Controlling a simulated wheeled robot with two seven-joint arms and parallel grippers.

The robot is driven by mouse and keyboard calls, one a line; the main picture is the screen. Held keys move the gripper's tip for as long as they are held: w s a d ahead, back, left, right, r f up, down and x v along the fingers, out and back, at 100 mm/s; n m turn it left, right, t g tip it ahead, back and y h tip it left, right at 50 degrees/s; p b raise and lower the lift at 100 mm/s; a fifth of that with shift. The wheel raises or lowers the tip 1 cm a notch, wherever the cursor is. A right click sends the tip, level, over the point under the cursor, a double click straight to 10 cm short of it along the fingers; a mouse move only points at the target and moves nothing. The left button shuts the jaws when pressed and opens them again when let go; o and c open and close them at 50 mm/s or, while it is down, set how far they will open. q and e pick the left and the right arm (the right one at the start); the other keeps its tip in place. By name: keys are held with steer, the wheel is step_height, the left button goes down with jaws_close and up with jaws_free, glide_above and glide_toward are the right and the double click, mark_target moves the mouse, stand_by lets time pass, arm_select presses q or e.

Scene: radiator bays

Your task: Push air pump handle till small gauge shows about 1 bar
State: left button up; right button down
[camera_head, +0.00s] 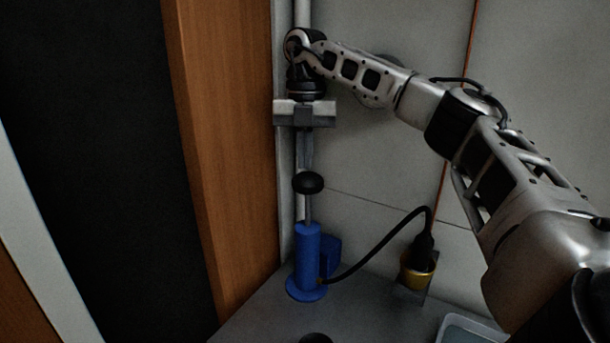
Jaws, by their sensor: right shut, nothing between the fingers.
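The air pump (307,254) is a blue upright cylinder on a round blue base, standing on the grey surface near the corner. Its dark round handle (308,183) sits on a thin rod that sticks up out of the cylinder. My right gripper (306,166) points straight down over the handle, shut and empty, with its fingertips just above the knob. I cannot tell whether they touch it. A black hose (378,251) runs from the pump's foot to a dark fitting in a yellow cup-like part (417,271). No gauge face is readable. My left gripper is not in view.
A wooden panel (225,150) stands close to the left of the pump, with a white vertical pipe (301,15) behind my gripper. A light tray (470,330) lies at the lower right.

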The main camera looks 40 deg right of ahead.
steer(key=shift+d+r, duration=0.25)
steer(key=shift+r, duration=0.65)
steer(key=shift+d+r, duration=0.2)
steer(key=shift+r, duration=0.65)
stand_by(0.3)
